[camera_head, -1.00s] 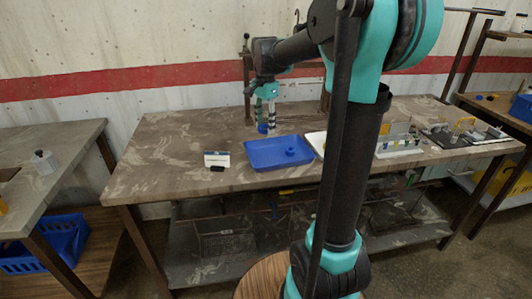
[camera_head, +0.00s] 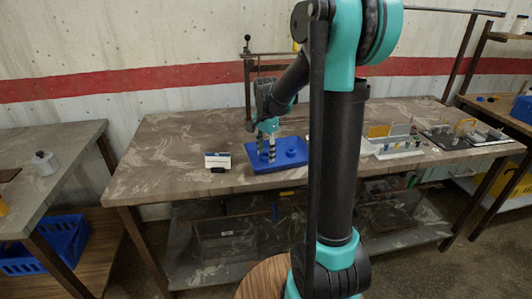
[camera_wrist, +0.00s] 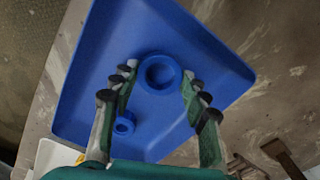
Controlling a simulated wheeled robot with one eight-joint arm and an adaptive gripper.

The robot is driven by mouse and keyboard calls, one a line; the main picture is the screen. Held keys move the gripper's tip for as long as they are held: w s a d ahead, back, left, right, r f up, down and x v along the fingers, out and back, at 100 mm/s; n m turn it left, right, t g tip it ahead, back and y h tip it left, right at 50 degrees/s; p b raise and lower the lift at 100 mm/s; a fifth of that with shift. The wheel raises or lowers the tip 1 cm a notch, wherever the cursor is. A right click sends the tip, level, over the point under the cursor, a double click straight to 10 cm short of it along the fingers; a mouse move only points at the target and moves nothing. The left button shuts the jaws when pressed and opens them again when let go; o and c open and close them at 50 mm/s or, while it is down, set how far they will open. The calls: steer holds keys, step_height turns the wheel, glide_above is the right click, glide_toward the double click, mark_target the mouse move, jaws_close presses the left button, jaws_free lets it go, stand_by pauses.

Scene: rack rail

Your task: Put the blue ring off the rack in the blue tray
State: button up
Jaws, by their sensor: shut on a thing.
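The blue tray (camera_head: 285,167) lies on the wooden-topped table and fills much of the wrist view (camera_wrist: 90,75). My gripper (camera_head: 265,157) is over the left part of the tray, pointing down. In the wrist view my gripper (camera_wrist: 160,78) has its fingers on either side of a blue ring (camera_wrist: 159,71) and is shut on it. I cannot tell whether this ring touches the tray floor. A smaller-looking blue ring (camera_wrist: 124,125) lies in the tray apart from the held one; it also shows right of my gripper in the head view (camera_head: 291,153).
A small white card-like block (camera_head: 217,159) stands left of the tray, with a small black thing in front. A light board with small parts (camera_head: 398,150) is at right. My arm hides the table between. A dark post stand (camera_head: 248,80) rises behind my gripper.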

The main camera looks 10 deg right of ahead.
steer(key=shift+f, duration=0.1)
steer(key=o, duration=1.1)
steer(key=shift+o, duration=0.2)
step_height(320, 180, up, 12)
